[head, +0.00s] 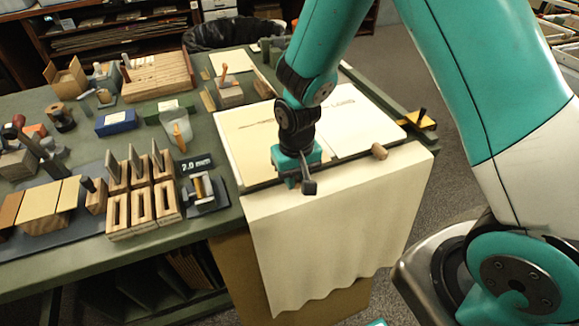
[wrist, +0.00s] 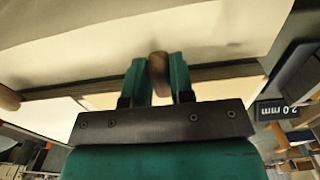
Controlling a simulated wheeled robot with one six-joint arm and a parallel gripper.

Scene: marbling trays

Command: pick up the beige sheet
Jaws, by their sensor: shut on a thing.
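The beige sheet (head: 330,230) hangs in soft folds over the front edge of the green table, its top along a dark bar at that edge. It fills the upper part of the wrist view (wrist: 200,35). My gripper (head: 298,180) is at the left part of that bar. In the wrist view my gripper (wrist: 156,75) is shut with a brown wooden knob (wrist: 159,72) between its fingers, next to the sheet's edge. A second wooden knob (head: 379,152) sits farther right on the bar. Whether the fingers also touch the sheet is hidden.
Behind the bar lie pale panels (head: 360,118) with dark marks. Wooden slotted blocks (head: 142,205), a 2.0 mm sign (head: 194,164) and a small roller device (head: 203,190) stand left of my gripper. A yellow clamp (head: 420,120) is at the right edge. Floor is open beyond.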

